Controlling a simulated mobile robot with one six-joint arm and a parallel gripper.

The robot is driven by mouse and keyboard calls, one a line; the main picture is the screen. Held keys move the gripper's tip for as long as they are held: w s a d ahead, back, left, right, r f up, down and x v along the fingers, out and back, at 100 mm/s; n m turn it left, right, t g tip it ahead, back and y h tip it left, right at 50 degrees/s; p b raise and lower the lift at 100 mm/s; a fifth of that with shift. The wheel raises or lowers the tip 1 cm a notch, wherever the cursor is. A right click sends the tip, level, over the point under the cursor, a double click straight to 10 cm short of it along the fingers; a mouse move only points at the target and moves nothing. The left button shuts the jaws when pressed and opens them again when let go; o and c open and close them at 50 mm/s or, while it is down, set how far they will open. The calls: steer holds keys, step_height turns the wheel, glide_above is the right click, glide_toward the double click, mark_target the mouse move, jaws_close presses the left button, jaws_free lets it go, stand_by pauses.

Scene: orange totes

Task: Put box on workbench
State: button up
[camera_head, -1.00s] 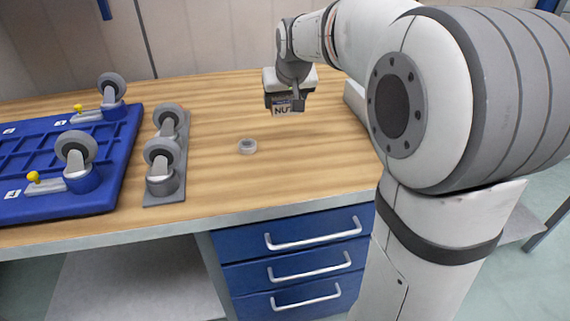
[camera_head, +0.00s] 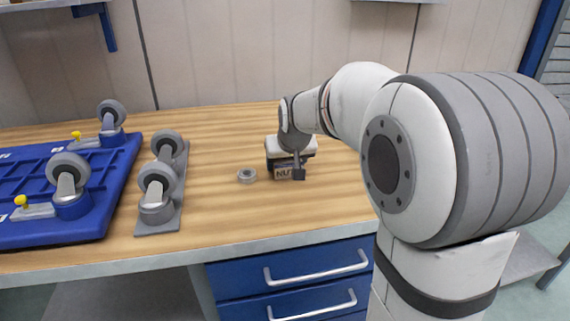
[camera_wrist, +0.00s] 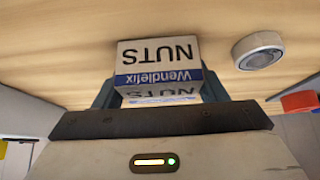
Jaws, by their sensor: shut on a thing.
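The box (camera_head: 284,174) is small, with a white and dark label reading NUTS. In the wrist view the box (camera_wrist: 158,52) shows a white face with a blue Wendlefix band, between my two fingers. My gripper (camera_head: 288,168) is shut on it, pointing down over the wooden workbench (camera_head: 225,215). The box is low at the bench top, right of a small grey ring; I cannot tell whether its underside touches the wood. In the wrist view my gripper (camera_wrist: 160,92) partly hides the box's near end.
The grey ring (camera_head: 246,176) lies on the bench close to the box. A plate with grey caster wheels (camera_head: 160,205) and a blue wheeled base (camera_head: 98,215) stand on the left. Bare wood lies in front of the box. Blue drawers (camera_head: 312,275) are below.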

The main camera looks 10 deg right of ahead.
steer(key=shift+r, duration=0.1)
steer(key=o, duration=1.2)
steer(key=shift+s+r, duration=0.15)
steer(key=shift+r, duration=0.15)
steer(key=p+v, duration=0.2)
steer(key=v, duration=0.9)
steer(key=shift+s+r, duration=0.15)
